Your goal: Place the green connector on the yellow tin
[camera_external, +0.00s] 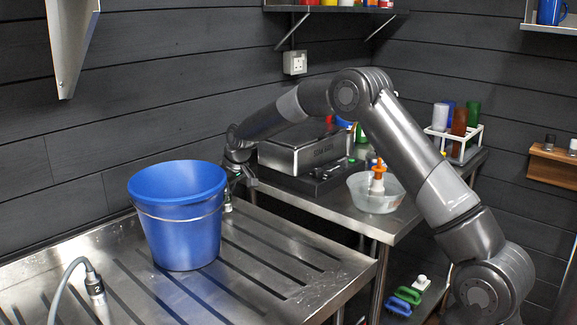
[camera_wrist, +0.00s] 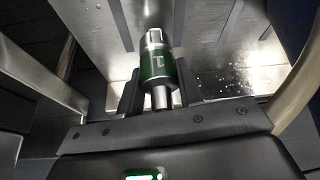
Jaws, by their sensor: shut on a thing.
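The green connector (camera_wrist: 157,65) is a short cylinder with a green band and metal ends. In the wrist view it sits between the fingers of my gripper (camera_wrist: 160,92), which is shut on it. In the external view my gripper (camera_external: 238,178) is just right of the blue bucket, low over the back of the slotted steel worktop. The connector (camera_external: 228,203) shows small below it, partly hidden by the bucket. I cannot tell whether the connector touches the worktop. I cannot make out the yellow tin with certainty in either view.
The blue bucket (camera_external: 182,230) stands close to my gripper on the slotted worktop (camera_external: 290,270). A grey cable ends in a connector marked 2 (camera_external: 94,284). The side table holds a steel box (camera_external: 303,150), a glass bowl (camera_external: 375,200) and a bottle rack (camera_external: 455,143). The worktop's front right is clear.

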